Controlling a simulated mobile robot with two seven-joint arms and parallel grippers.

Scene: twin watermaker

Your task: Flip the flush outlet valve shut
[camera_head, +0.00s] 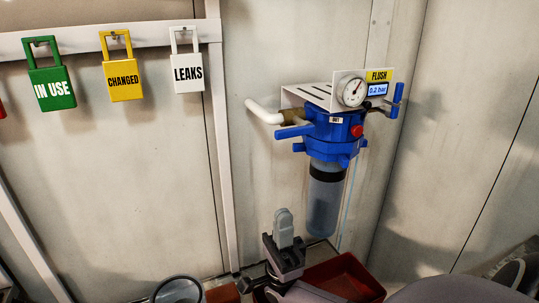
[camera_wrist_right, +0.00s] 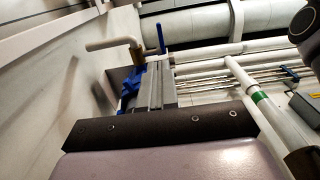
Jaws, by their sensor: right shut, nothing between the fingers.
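The blue filter housing (camera_head: 330,132) with a clear bowl (camera_head: 325,195) hangs on the wall. The flush outlet valve's blue lever (camera_head: 397,100) stands nearly upright at the right of the housing, beside the yellow FLUSH label (camera_head: 379,75) and a display reading 0.2 bar (camera_head: 378,89). A second blue lever (camera_head: 295,131) lies roughly level on the left, inlet side. My right gripper (camera_head: 284,226) is shut and empty, below and left of the bowl, apart from both levers. Its grey fingers (camera_wrist_right: 156,92) show in the wrist view, partly covering blue parts behind. My left gripper is out of view.
A round gauge (camera_head: 351,91) sits on the white bracket above the housing. A white pipe (camera_head: 264,112) sticks out left. A red tray (camera_head: 347,275) lies below. Green, yellow and white tags (camera_head: 188,73) hang from the rail. Open space lies before the housing.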

